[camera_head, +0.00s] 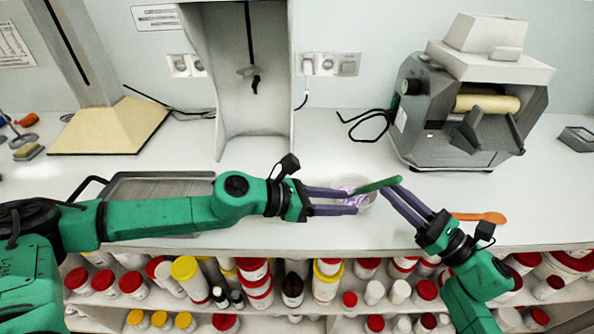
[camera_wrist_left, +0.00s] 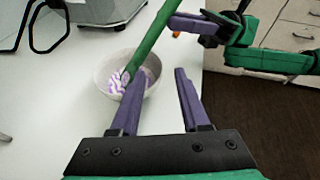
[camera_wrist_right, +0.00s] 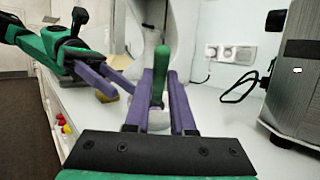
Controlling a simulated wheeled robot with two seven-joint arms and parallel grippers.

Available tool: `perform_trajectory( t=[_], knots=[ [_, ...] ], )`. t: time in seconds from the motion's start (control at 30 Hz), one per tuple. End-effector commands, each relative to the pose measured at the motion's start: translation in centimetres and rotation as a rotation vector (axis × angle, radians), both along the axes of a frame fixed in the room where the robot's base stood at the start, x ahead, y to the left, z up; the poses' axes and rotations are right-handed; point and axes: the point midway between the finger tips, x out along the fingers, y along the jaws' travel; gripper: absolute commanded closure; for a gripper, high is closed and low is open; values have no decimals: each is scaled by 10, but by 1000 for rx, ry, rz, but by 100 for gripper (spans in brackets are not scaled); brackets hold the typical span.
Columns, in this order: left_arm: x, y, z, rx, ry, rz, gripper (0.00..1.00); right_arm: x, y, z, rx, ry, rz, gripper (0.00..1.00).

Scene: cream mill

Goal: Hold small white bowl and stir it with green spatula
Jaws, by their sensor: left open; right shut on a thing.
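The small white bowl (camera_head: 362,196) stands on the counter and holds purple-and-white contents (camera_wrist_left: 117,84). My left gripper (camera_head: 355,201) is open at the bowl's left side. In the left wrist view (camera_wrist_left: 158,75) one finger overlaps the bowl and the other is to its right; I cannot tell whether they touch it. The green spatula (camera_head: 377,185) slants with its lower end in the bowl. My right gripper (camera_head: 392,187) is shut on the spatula's handle, which also shows upright between the fingers in the right wrist view (camera_wrist_right: 160,75).
A grey mill machine (camera_head: 460,105) stands at the back right. An orange spatula (camera_head: 480,217) lies right of my right gripper. A metal tray (camera_head: 160,186) lies behind my left arm. Shelves of jars (camera_head: 260,285) sit below the counter's front edge.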

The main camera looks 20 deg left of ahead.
Motion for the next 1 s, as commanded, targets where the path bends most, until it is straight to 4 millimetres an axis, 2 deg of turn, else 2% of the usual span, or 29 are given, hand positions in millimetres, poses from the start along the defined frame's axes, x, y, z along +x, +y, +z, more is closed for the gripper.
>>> perform_trajectory(
  t=[0.03,0.1,0.2,0.3,0.47,0.8,1.0],
  knots=[
    [18,30,3,11,22,36,54,0,0,0,0,0,0,100],
    [33,62,8,6,61,68,54,0,0,0,0,0,0,100],
    [44,92,14,-10,100,95,54,0,0,0,0,0,0,100],
    [49,100,17,-21,115,103,54,0,0,0,0,0,0,100],
    [59,83,9,-25,120,100,54,0,0,0,0,0,0,100],
    [97,22,-21,-21,120,100,54,0,0,0,0,0,0,100],
    [107,8,-28,-21,119,104,54,0,0,0,0,0,0,100]
  ],
)
